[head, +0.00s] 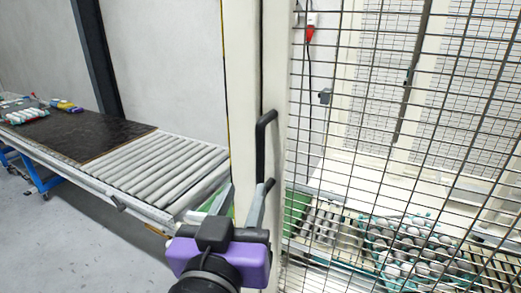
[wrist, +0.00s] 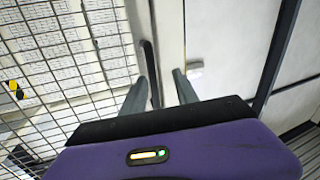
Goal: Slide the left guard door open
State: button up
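The guard door is a wire mesh panel in a cream frame (head: 277,90), on the right of the head view. Its upright edge stands close beside a cream post (head: 240,60). A black bar handle (head: 261,145) is on the door's frame; it also shows in the wrist view (wrist: 149,62). My gripper (head: 246,189), with a purple body, is at the handle's lower part. In the wrist view my gripper (wrist: 160,76) has its fingers apart, with the handle between them, nearer the left finger. I cannot tell whether that finger touches it.
Behind the mesh, a tray of eggs (head: 372,253) stands on rollers. A roller conveyor (head: 160,170) with a dark mat (head: 75,132) runs on the left. A red plug (head: 310,32) hangs on the wall behind the mesh. Grey floor is clear at lower left.

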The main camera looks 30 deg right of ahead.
aim_at(259, 157)
notch_tip(259, 157, up, 4)
jog(key=s+m+g+h, duration=0.1)
jog(key=m, duration=0.1)
jog(key=shift+p+x, duration=1.15)
jog(key=shift+x, duration=2.55)
jog(key=shift+s+d+r, duration=0.1)
jog(key=shift+s+d, duration=0.05)
jog(key=shift+s, duration=0.05)
grip_shut()
